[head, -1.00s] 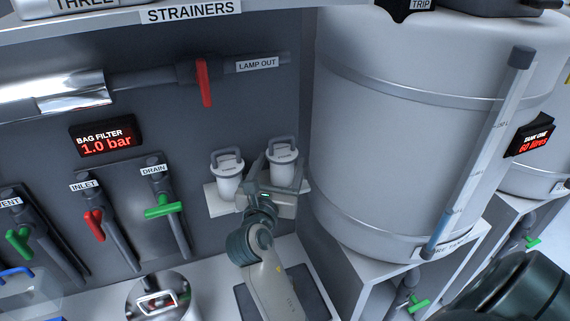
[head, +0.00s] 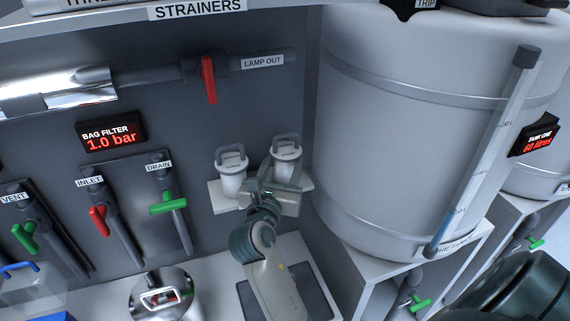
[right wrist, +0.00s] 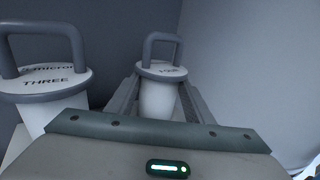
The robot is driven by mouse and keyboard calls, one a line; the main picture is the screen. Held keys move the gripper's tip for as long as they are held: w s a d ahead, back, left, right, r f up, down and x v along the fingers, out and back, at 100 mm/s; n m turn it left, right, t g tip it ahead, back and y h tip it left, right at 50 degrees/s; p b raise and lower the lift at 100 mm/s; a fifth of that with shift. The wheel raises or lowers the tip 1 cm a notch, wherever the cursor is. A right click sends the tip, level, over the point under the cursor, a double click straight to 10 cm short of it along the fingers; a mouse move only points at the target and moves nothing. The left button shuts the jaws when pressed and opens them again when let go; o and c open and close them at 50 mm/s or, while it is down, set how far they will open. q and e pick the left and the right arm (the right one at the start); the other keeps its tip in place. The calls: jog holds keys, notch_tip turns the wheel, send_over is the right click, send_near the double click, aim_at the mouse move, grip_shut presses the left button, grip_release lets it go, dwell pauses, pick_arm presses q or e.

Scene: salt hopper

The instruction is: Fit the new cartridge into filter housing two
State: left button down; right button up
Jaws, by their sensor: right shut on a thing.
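Two white cartridges with grey lids and loop handles stand side by side on a small white shelf (head: 217,198) on the back wall. The left cartridge (head: 231,178) is marked THREE in the right wrist view (right wrist: 45,85). The cartridge is upright. Filter housing two cannot be picked out. My left gripper is not in view.
A large pale tank (head: 400,130) stands close to the right of the shelf. Red and green valve handles (head: 98,217) project from the wall panel on the left. A shiny round vessel (head: 165,300) with a handle stands on the bench at the bottom.

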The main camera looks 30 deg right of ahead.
aim_at(286, 159)
jog(key=shift+r, duration=0.1)
